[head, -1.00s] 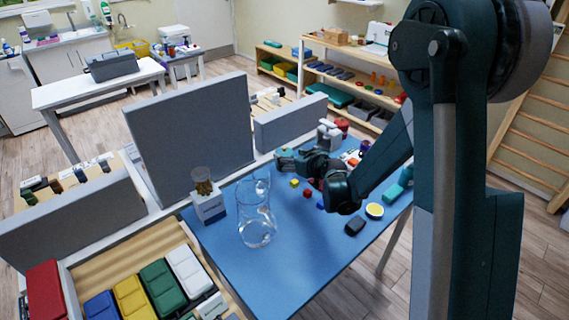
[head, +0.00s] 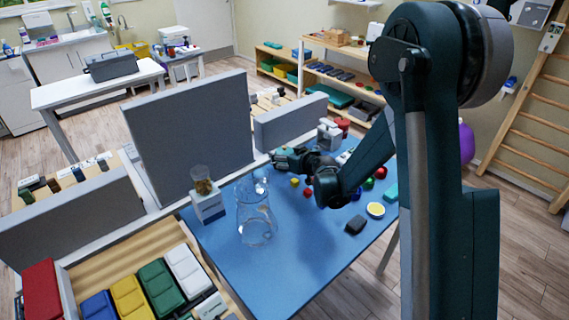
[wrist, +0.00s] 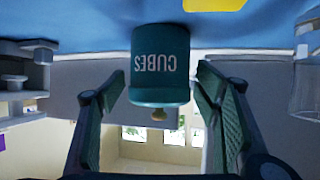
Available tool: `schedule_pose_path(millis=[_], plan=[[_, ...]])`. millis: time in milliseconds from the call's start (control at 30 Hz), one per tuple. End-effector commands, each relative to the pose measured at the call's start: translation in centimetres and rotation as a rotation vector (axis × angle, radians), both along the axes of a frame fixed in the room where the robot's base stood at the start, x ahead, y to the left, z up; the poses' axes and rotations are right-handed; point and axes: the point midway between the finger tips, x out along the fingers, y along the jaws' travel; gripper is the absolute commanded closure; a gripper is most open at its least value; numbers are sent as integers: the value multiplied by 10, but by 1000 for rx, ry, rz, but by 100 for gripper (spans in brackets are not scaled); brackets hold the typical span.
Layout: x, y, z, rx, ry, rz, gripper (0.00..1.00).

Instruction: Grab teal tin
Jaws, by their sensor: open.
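The teal tin (wrist: 160,65) is labelled CUBES and has a small brass-coloured knob on its lid. It appears upside down in the wrist view, standing on the blue table. My gripper (wrist: 163,75) is open, with one finger on each side of the tin and a visible gap on both sides. How far the fingertips reach along the tin is hard to tell. In the head view my gripper (head: 276,160) is low over the back of the table, and I cannot make out the tin apart from it.
A clear glass jug (head: 256,222) and a white box (head: 208,207) stand at the table's left. Small coloured cubes lie near my arm. A dark block (head: 355,224) and a yellow-topped round item (head: 375,210) lie at the right. Grey panels (head: 190,135) border the back.

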Motion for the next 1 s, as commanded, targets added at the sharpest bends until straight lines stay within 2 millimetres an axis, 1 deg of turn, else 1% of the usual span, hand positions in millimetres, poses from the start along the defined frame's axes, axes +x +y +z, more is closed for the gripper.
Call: schedule_pose_path(millis=[567,900,933,1000], plan=[[1,1,0,0,0,0,38],[1,0,0,0,0,0,82],[1,0,0,0,0,0,86],[1,0,0,0,0,0,86]])
